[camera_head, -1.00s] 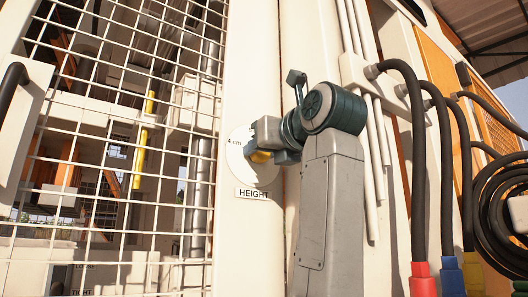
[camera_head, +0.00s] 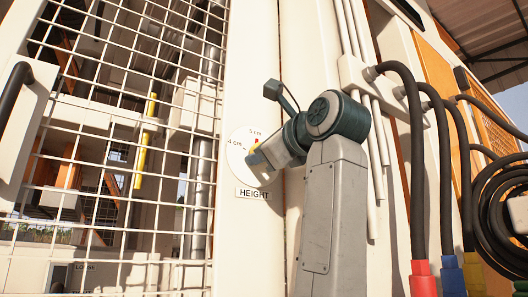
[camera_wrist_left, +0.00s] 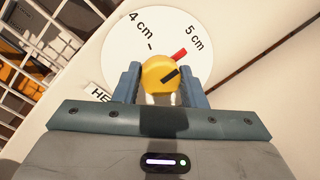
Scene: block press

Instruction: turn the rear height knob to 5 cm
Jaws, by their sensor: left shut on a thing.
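The height dial is a white disc (camera_head: 239,157) on the pale panel, with 4 cm and 5 cm printed on it. Its yellow knob (camera_wrist_left: 159,74) sits between the two fingers of my left gripper (camera_wrist_left: 160,86), which is shut on it. A black line runs on the knob's face. A red mark (camera_wrist_left: 180,54) at the knob's edge points towards the 5 cm label. The red mark also shows in the head view (camera_head: 257,142), just under 5 cm. My left gripper (camera_head: 264,158) is tilted and hides the dial's lower right. My right gripper is not in view.
The HEIGHT label (camera_head: 254,194) is below the dial. A wire mesh guard (camera_head: 110,150) with a black handle (camera_head: 14,85) is to the left. White pipes (camera_head: 372,130) and thick black hoses (camera_head: 412,150) run to the right of my arm.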

